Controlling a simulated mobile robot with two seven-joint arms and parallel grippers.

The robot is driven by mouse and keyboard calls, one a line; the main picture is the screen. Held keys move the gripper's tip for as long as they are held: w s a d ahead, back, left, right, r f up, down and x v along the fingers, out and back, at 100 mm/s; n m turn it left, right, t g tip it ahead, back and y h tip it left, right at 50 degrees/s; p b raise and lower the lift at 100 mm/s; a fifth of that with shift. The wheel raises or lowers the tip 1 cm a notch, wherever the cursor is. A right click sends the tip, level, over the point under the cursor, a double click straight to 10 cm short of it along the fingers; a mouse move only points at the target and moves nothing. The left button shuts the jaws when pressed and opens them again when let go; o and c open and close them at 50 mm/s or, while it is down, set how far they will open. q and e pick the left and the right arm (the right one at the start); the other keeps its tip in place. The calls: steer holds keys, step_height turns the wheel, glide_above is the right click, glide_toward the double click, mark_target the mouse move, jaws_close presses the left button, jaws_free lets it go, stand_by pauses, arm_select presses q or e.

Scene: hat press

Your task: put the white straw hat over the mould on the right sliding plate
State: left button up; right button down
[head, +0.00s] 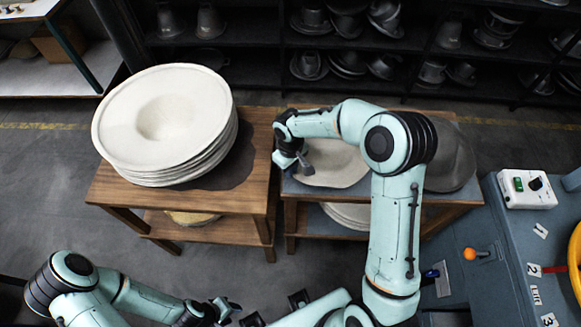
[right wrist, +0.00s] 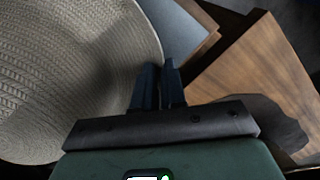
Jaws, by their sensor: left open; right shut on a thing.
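A white straw hat (head: 338,163) lies on the grey-topped table, partly hidden behind my right arm. In the right wrist view its woven surface (right wrist: 70,75) fills the left side. My right gripper (head: 305,168) is at the hat's left edge, shut on the brim; its closed fingers also show in the right wrist view (right wrist: 160,72). My left gripper (head: 230,310) is open and empty at the bottom of the head view, well away from the hat. I cannot see the mould or the right sliding plate in these frames.
A tall stack of white hats (head: 165,115) stands on the wooden table (head: 258,150) at left. A dark round shape (head: 450,160) lies beyond my right arm. At right is a machine with a control box (head: 527,188), orange-knobbed lever (head: 470,254) and yellow wheel (head: 575,255). Shelves stand behind.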

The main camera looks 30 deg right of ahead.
steer(key=c, duration=1.6)
jaws_free()
steer(key=shift+f, duration=0.2)
steer(key=o, duration=0.4)
arm_select(q)
steer(key=shift+f, duration=0.1)
arm_select(e)
steer(key=shift+r, duration=0.25)
arm_select(q)
steer(key=shift+w+r+p, duration=0.45)
steer(key=shift+r+p, duration=0.1)
steer(key=shift+r, duration=0.15)
arm_select(e)
step_height(320, 180, up, 12)
